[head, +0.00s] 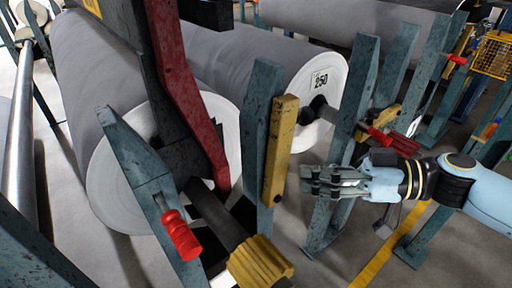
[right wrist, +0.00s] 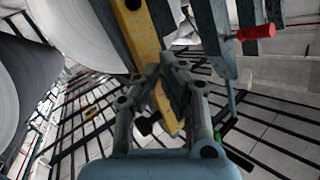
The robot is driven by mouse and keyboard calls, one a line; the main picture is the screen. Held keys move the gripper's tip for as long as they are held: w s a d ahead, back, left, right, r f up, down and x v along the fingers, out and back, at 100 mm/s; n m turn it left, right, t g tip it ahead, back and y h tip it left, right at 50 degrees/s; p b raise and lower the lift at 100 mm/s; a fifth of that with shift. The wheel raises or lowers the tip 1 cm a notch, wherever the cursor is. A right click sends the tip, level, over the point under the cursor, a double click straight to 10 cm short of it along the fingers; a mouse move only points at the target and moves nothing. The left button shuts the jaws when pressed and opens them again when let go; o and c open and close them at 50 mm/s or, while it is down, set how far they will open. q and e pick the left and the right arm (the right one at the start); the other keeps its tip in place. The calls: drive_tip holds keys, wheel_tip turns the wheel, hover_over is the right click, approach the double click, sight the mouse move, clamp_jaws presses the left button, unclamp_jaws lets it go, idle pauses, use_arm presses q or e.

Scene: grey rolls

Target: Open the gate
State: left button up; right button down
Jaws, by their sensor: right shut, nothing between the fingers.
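A yellow bar (head: 281,150) stands upright against a worn blue-grey post (head: 258,130), in front of the grey rolls; I take it to be the gate. My right gripper (head: 308,180) is just right of the bar's lower half, fingers pointing left at it. In the right wrist view the gripper's fingertips (right wrist: 168,62) are together and empty, overlapping the yellow bar (right wrist: 142,35), which runs on behind them. I cannot tell whether they touch it. My left gripper is not in view.
A large grey roll (head: 100,70) with a white end fills the left; another roll (head: 240,55) marked 250 lies behind. Blue-grey posts (head: 350,110) stand close behind my right gripper.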

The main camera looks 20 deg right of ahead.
drive_tip(key=w+d+f+n+t+h+p, duration=0.3)
drive_tip(key=w+d+t+h+p, duration=0.15)
drive_tip(key=d+h, duration=0.8)
drive_tip(key=s+a+r+n+t+y+p, duration=0.35)
drive_tip(key=a+r+n+t+p, duration=0.2)
drive_tip(key=a+r+n, duration=0.35)
drive_tip(key=s+a+r+n+g+y+p, duration=0.2)
drive_tip(key=s+a+n+g+y+p, duration=0.1)
drive_tip(key=s+a+n+p, duration=0.3)
drive_tip(key=s+a+r+n+g+y+p, duration=0.25)
drive_tip(key=s+a+p, duration=0.2)
drive_tip(key=a, duration=0.35)
use_arm(q)
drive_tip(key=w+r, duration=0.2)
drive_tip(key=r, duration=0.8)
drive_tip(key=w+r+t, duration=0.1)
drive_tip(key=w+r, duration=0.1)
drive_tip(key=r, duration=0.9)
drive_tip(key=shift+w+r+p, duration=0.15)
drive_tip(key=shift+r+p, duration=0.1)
drive_tip(key=shift+p, duration=0.2)
use_arm(e)
drive_tip(key=w+a, duration=0.2)
drive_tip(key=w, duration=0.7)
drive_tip(key=shift+f, duration=0.15)
